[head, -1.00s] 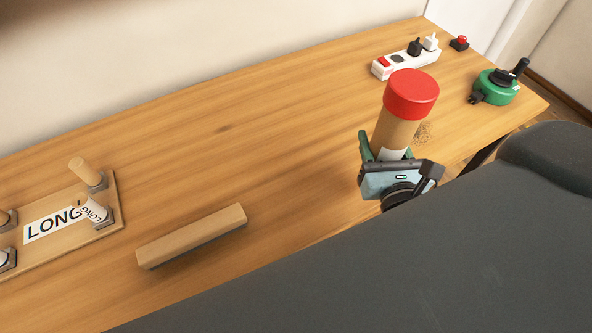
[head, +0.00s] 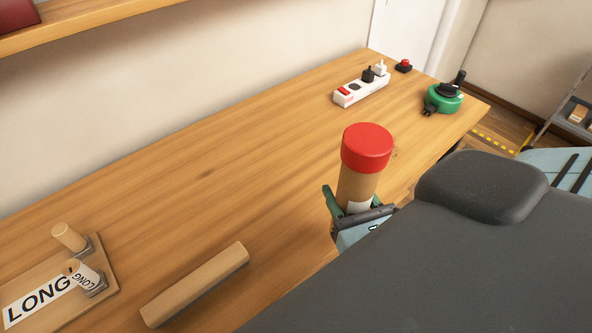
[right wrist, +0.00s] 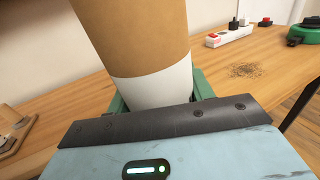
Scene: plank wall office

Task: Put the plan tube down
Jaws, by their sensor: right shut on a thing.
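The plan tube (head: 358,185) is a brown cardboard cylinder with a red cap and a white band low on it. In the head view it stands roughly upright, right of the middle. My right gripper (head: 352,207), with green fingers, is shut on its lower part. In the right wrist view the tube (right wrist: 137,40) fills the top centre, its white part between the fingers (right wrist: 158,92). The tube's bottom end is hidden, so I cannot tell whether it touches the table. My left gripper is not in view.
The wooden table (head: 225,175) has a wide clear middle. A wooden bar (head: 196,284) and a pegged board marked LONG (head: 40,300) lie at left. A white power strip (head: 361,89), a red button (head: 403,66) and a green round device (head: 443,98) are at the far right end.

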